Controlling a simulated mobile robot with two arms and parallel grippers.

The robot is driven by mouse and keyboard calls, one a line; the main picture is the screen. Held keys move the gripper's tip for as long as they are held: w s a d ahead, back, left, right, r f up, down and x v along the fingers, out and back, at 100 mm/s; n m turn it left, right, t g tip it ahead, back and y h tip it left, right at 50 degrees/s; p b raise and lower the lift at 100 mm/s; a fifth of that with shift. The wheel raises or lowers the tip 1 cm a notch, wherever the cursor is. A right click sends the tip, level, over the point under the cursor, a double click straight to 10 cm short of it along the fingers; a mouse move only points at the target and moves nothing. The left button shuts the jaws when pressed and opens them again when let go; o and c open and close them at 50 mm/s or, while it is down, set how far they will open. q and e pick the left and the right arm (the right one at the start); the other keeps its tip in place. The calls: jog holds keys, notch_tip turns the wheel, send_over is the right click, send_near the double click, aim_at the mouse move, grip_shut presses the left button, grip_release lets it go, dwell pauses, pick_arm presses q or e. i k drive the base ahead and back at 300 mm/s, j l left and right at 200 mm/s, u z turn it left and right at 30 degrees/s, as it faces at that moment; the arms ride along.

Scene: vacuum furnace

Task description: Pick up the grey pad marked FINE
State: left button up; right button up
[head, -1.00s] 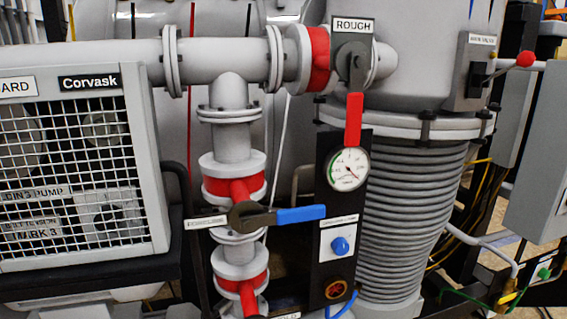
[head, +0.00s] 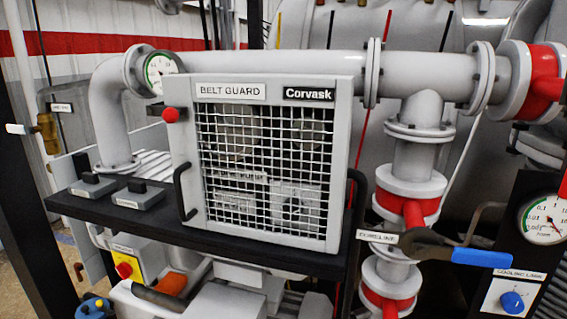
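Two small grey pads with black grips and pale labels sit side by side at the left end of a black shelf in the head view. One is the left grey pad (head: 90,189); the other is the right grey pad (head: 138,200), slightly nearer. Their labels are too small to read, so I cannot tell which is marked FINE. Neither of my grippers is in view.
The black shelf (head: 260,251) also carries the belt guard (head: 180,95), a grey mesh box with black side handles. A large grey pipe (head: 108,110) rises behind the pads. A blue-handled valve (head: 480,257) and a gauge (head: 546,219) stand at right.

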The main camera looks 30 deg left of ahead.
aim_at(91, 186)
jog(key=u, duration=2.15)
